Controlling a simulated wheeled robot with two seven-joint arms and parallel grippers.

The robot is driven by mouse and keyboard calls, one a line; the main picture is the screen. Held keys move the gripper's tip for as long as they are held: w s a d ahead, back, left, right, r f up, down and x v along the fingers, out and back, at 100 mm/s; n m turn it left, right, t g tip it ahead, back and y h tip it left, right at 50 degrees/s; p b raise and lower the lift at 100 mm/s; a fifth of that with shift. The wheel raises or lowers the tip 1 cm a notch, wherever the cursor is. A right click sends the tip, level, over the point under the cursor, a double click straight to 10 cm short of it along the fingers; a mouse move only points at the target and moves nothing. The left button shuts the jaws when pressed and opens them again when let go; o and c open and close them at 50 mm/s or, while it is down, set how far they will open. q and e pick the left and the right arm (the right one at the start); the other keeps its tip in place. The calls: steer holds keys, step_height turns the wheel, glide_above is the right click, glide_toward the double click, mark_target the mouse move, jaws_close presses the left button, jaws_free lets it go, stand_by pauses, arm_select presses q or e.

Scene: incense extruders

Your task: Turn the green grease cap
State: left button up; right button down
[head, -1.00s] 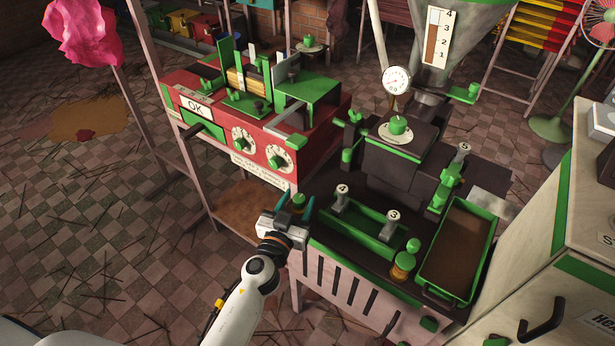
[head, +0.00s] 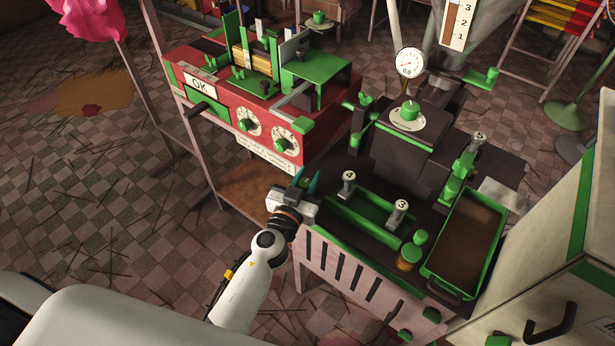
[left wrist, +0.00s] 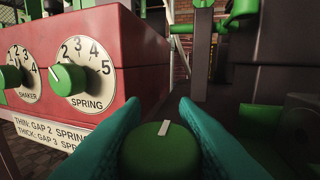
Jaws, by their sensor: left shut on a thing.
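The round green cap (left wrist: 158,156) with a white mark on top sits between the two teal fingers of my left gripper (left wrist: 161,140) in the left wrist view. The fingers touch its sides, and the gripper is shut on it. In the head view, my left gripper (head: 306,182) is at the left corner of the dark machine top, and its fingers mostly hide the cap. A second green cap (head: 420,237) stands on an amber jar beside the green tray. My right gripper is not in view.
The red machine (head: 270,140) with dials stands just left of my gripper. The dark machine carries numbered levers (head: 348,183), a gauge (head: 410,62) and a green tray (head: 430,270) of brown material. A pale cabinet (head: 550,270) stands at right. Floor at left is mostly open.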

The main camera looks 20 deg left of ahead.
arm_select(q)
steer(key=shift+r+h, duration=0.1)
steer(key=shift+h, duration=0.2)
